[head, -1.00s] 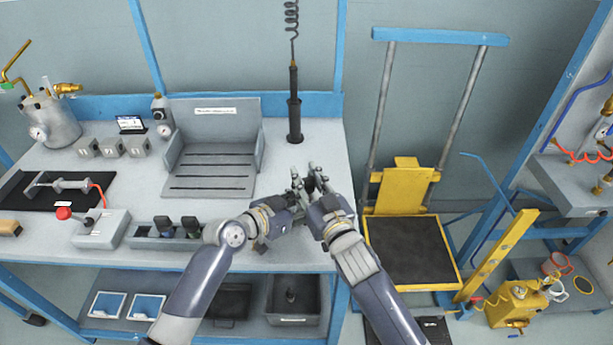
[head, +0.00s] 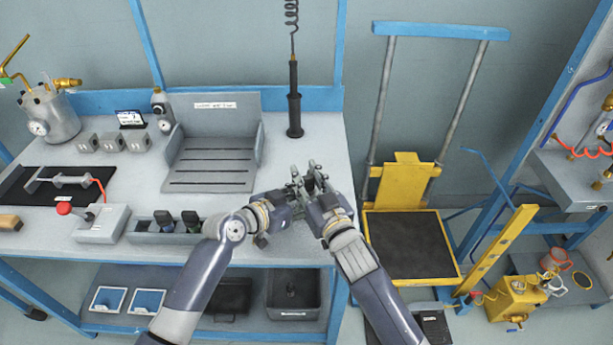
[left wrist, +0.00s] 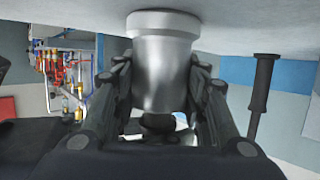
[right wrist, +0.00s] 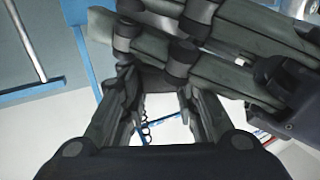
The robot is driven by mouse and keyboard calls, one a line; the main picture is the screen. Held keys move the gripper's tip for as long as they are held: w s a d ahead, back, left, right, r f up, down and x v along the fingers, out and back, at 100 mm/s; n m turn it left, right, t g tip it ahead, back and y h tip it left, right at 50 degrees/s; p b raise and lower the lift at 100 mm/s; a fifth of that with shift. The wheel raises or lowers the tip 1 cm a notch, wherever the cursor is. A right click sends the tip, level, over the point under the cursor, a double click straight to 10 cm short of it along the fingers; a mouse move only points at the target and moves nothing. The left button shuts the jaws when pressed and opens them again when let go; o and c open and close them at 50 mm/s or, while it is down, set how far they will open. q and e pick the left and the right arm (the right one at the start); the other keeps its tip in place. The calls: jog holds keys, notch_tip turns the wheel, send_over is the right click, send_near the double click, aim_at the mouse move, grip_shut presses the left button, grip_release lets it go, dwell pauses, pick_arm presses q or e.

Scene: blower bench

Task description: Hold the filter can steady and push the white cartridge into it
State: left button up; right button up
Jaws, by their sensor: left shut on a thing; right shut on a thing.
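The filter can (left wrist: 162,75) is a silver-grey cylinder with a wider rim, seen in the left wrist view. My left gripper (head: 295,188) is shut on it, with dark fingers on both sides of the can (left wrist: 165,100). My right gripper (head: 315,178) is close beside the left one, above the bench's front right part. In the right wrist view the left gripper's fingers cross just beyond the right fingertips (right wrist: 157,88). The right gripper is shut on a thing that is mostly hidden. I cannot make out the white cartridge in any view.
The bench (head: 300,232) has a slotted grey tray (head: 212,175) at the back and a hanging black tool (head: 294,105) behind my grippers. A holder (head: 165,238) and a control box (head: 103,222) stand left. A yellow lift cart (head: 400,185) stands right.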

jog(key=shift+r, duration=0.15)
dwell(0.3)
jog(key=shift+f, duration=0.35)
jog(key=shift+r, duration=0.4)
dwell(0.9)
jog(key=shift+d+f, duration=0.1)
jog(key=shift+f, duration=0.35)
jog(key=shift+r, duration=0.4)
dwell(0.9)
jog(key=shift+f, duration=0.15)
dwell(0.3)
jog(key=shift+f, duration=0.15)
jog(key=shift+r, duration=0.25)
dwell(0.4)
